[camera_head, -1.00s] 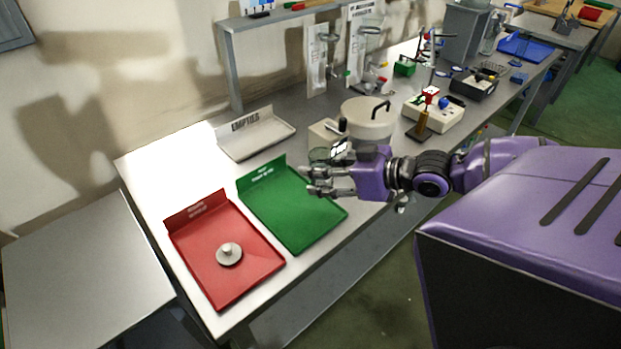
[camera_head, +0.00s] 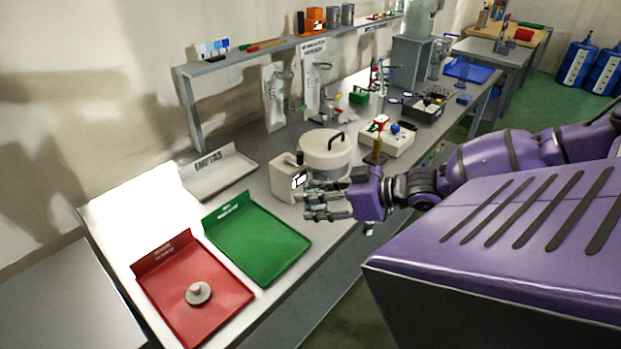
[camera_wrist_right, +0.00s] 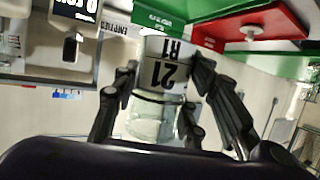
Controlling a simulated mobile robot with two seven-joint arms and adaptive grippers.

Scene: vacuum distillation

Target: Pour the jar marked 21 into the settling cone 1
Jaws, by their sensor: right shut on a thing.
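The jar marked 21 (camera_wrist_right: 160,124) shows in the right wrist view as a clear glass jar with a white label reading "21" and "R1", upside down in that picture. My right gripper (camera_head: 316,202) has its fingers around it and is shut on it; the fingers also show in the wrist view (camera_wrist_right: 164,80). In the head view the jar is hard to make out among the fingers. Two glass funnel-shaped vessels (camera_head: 322,70) and (camera_head: 284,76) stand before white boards at the back of the bench. I cannot read which is settling cone 1. My left gripper is out of view.
Close to the gripper are a beige boxed device (camera_head: 283,178) and a round lidded pot (camera_head: 323,160). A green tray (camera_head: 258,240), a red tray (camera_head: 165,290) with a grey knobbed disc, and an EMPTIES tray (camera_head: 222,180) lie to the left. A shelf (camera_head: 240,66) runs above the back.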

